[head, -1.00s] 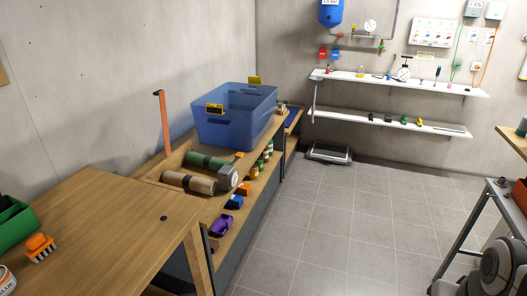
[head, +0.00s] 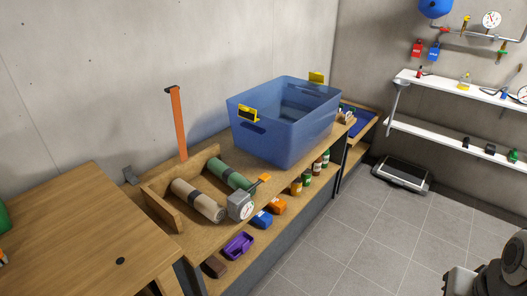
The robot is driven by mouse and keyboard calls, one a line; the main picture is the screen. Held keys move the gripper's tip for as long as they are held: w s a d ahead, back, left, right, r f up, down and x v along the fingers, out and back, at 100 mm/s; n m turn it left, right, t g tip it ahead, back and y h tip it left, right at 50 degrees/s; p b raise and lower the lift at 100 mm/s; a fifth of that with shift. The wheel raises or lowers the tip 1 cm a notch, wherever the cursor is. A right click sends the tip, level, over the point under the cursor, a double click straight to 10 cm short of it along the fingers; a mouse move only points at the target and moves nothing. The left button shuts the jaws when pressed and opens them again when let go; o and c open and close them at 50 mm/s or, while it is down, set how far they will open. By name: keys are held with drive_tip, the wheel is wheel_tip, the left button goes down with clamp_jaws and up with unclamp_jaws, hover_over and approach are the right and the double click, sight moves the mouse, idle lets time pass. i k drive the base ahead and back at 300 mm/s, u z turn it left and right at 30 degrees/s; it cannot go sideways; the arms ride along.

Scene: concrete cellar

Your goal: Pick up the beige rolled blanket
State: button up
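At the lower right edge, a dark grey rounded part of my arm shows. My gripper's fingers cannot be made out.
A blue translucent bin (head: 284,127) with yellow clips stands right of the rolls. An orange upright post (head: 177,122) rises behind them. A lower shelf holds a purple tray (head: 238,246) and several small items. A wooden table (head: 80,240) is at left. Tiled floor (head: 370,230) is open at right.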

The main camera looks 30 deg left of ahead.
sight(196, 199)
drive_tip(key=u, duration=0.65)
drive_tip(key=i, duration=1.15)
drive_tip(key=u, duration=1.25)
drive_tip(key=i, duration=0.6)
drive_tip(key=u, duration=0.2)
drive_tip(key=k, duration=0.85)
drive_tip(key=u, duration=0.15)
drive_tip(key=i, duration=0.85)
drive_tip(key=z, duration=0.05)
